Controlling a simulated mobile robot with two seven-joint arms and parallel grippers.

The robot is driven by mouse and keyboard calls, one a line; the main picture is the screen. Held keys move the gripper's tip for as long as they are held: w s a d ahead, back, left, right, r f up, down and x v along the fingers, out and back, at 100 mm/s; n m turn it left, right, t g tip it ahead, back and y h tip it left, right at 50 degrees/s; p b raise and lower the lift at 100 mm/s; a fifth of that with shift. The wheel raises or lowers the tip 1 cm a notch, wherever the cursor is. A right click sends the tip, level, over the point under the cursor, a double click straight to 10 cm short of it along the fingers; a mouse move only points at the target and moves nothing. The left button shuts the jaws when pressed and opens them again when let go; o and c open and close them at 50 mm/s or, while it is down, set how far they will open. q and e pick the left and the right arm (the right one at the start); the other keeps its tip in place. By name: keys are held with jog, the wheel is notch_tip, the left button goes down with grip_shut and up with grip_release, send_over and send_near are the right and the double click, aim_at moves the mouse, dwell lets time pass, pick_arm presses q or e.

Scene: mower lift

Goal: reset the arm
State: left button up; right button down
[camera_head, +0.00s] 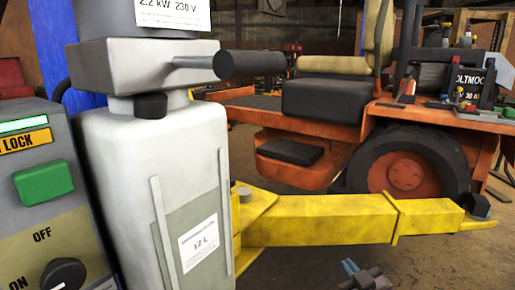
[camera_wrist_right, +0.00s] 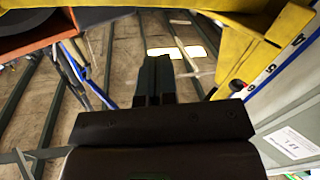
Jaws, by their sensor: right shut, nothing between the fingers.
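My right gripper (camera_head: 350,267) shows only at the bottom edge of the head view, low over the floor and in front of the yellow lift arm (camera_head: 330,220). In the right wrist view the dark fingers of this gripper (camera_wrist_right: 155,62) lie side by side, shut and empty. They touch nothing that I can see. Most of my right arm is out of the head view. My left gripper is in neither view.
A grey lift column (camera_head: 150,140) with a handle and a control panel (camera_head: 45,195) with a green button stand close at left. An orange mower (camera_head: 300,120) with a black-tyred wheel (camera_head: 405,170) stands behind the yellow arm. Floor (camera_head: 440,262) is clear at lower right.

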jog(key=s+d+f+m+g+h, duration=0.2)
jog(key=s+d+f+g, duration=0.1)
jog(key=s+f, duration=0.8)
jog(key=s+d+f+m+g+h, duration=0.2)
jog(key=s+d+f+m+g, duration=0.1)
jog(key=s+f, duration=0.9)
jog(key=s, duration=0.2)
jog(key=shift+s+d, duration=0.3)
jog(key=shift+w+a, duration=0.1)
